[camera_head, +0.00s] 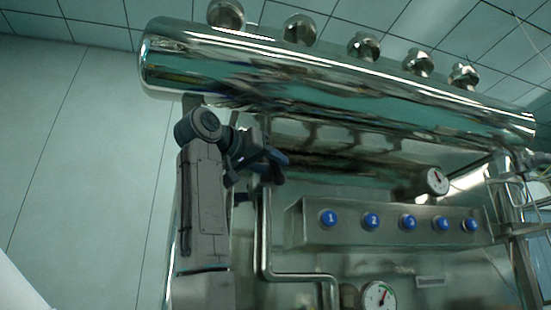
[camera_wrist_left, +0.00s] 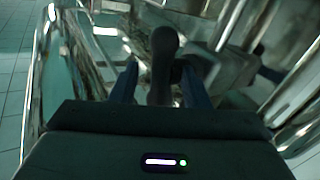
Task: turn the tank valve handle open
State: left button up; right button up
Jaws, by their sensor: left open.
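The valve handle (camera_wrist_left: 163,62) shows in the left wrist view as a dark, rounded, upright grip. It lies between the two dark blue fingers of my left gripper (camera_wrist_left: 160,80), which are open with a gap on each side of it. Whether a finger touches it cannot be told. In the head view my left gripper (camera_head: 270,164) is raised just under the large shiny steel cylinder (camera_head: 330,80). There the handle cannot be made out clearly against the dark gripper. My right gripper is out of view.
A panel with several numbered blue buttons (camera_head: 371,221) is right of my gripper. A bent steel pipe (camera_head: 264,235) runs below it. Two round gauges (camera_head: 437,181) (camera_head: 379,296) sit further right. The left wall side (camera_head: 80,150) is free.

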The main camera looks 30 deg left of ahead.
pick_arm(q)
jog(key=shift+w+d+r, duration=0.1)
jog(key=shift+w, duration=0.7)
jog(key=shift+w+p, duration=0.3)
jog(key=shift+s, duration=0.1)
jog(key=c, duration=0.3)
grip_shut()
jog(key=g+p, duration=0.1)
jog(key=m+p, duration=0.1)
jog(key=shift+r+g+p, duration=0.3)
jog(key=shift+g+p, duration=0.05)
jog(key=shift+g, duration=0.05)
jog(key=shift+f+m+g+y+p, duration=0.35)
jog(key=shift+g+p, duration=0.25)
jog(key=shift+g, duration=0.2)
